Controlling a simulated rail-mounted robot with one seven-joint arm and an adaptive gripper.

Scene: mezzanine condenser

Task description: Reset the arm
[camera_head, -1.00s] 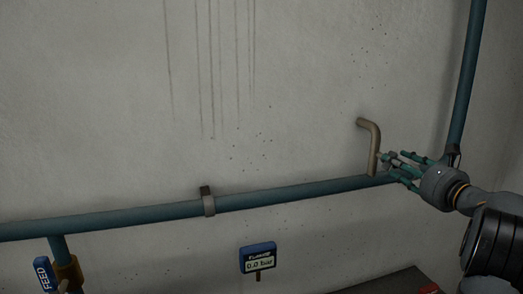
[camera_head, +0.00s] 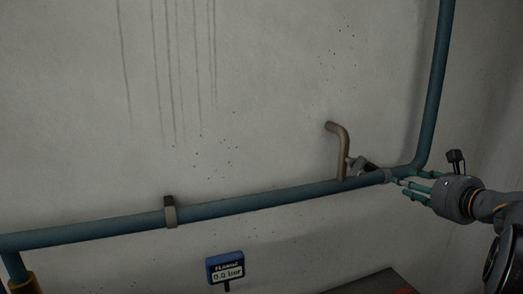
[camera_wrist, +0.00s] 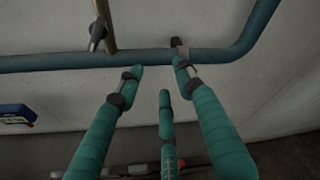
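My gripper (camera_head: 402,186) has teal, padded fingers and is at the right in the head view, close to the blue pipe (camera_head: 262,201). In the wrist view my gripper (camera_wrist: 159,78) has its fingers spread, with nothing held between them. The fingertips lie in front of or near the blue pipe (camera_wrist: 65,62); whether they touch it cannot be told. A bent tan pipe (camera_head: 341,150) with a grey lever-like fitting (camera_head: 366,167) rises from the blue pipe, left of my gripper. The fitting also shows at the upper left in the wrist view (camera_wrist: 97,36).
A blue gauge display (camera_head: 226,267) reading 0.0 bar is below the pipe; it is also in the wrist view (camera_wrist: 14,114). The pipe bends upward at the right (camera_head: 432,100). A dark surface (camera_head: 358,287) is at the bottom. The wall above is bare.

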